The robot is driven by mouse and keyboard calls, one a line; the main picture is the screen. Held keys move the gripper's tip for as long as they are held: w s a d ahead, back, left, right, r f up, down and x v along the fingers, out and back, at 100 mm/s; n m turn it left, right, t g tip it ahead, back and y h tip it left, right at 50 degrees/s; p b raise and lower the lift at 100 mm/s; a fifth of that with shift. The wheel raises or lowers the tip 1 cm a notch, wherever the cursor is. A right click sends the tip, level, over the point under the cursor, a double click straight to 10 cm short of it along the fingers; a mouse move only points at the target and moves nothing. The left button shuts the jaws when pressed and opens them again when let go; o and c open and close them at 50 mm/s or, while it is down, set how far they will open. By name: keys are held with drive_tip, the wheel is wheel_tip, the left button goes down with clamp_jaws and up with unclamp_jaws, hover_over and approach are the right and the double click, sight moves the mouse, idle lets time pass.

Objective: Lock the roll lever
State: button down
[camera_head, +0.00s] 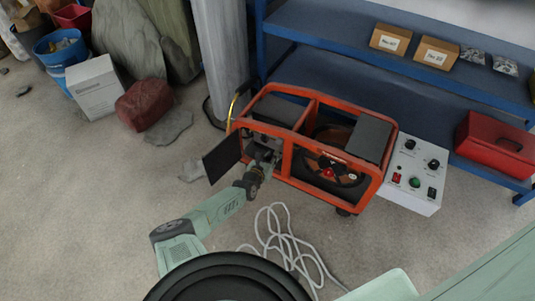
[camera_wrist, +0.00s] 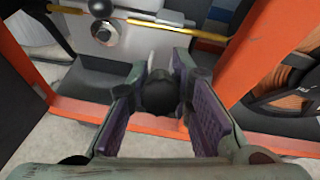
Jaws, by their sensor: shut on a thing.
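The orange-framed machine (camera_head: 283,165) stands on the floor in the head view. My gripper (camera_head: 263,158) reaches into its left end, beside an open dark panel. In the wrist view my gripper (camera_wrist: 160,95) has its two purple-padded fingers on either side of a dark rounded knob (camera_wrist: 158,93), which I take to be the roll lever's end. The fingers are shut on it, and they hide much of its shaft. Behind it is a pale metal plate (camera_wrist: 125,38) with a brass rod (camera_wrist: 175,26) and a black ball knob (camera_wrist: 101,8).
Orange frame bars (camera_wrist: 265,60) stand close on both sides of my gripper. A reel (camera_head: 328,170) sits in the machine's right part. A white control box (camera_head: 414,172) is at right, and a blue shelf (camera_head: 330,40) behind. A pale cable (camera_head: 285,238) lies on the floor in front.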

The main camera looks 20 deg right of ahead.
drive_tip(key=shift+w+d+r+g+y+p, duration=0.35)
drive_tip(key=shift+d+r+g+y+p, duration=0.4)
drive_tip(key=shift+p, duration=1.8)
drive_tip(key=shift+w+r+g+y+p, duration=0.15)
drive_tip(key=shift+w+g+y+p, duration=0.3)
drive_tip(key=shift+p, duration=0.75)
drive_tip(key=shift+s+d, duration=0.1)
drive_tip(key=shift+s, duration=0.05)
drive_tip(key=c, duration=1.4)
unclamp_jaws()
drive_tip(key=shift+c, duration=0.2)
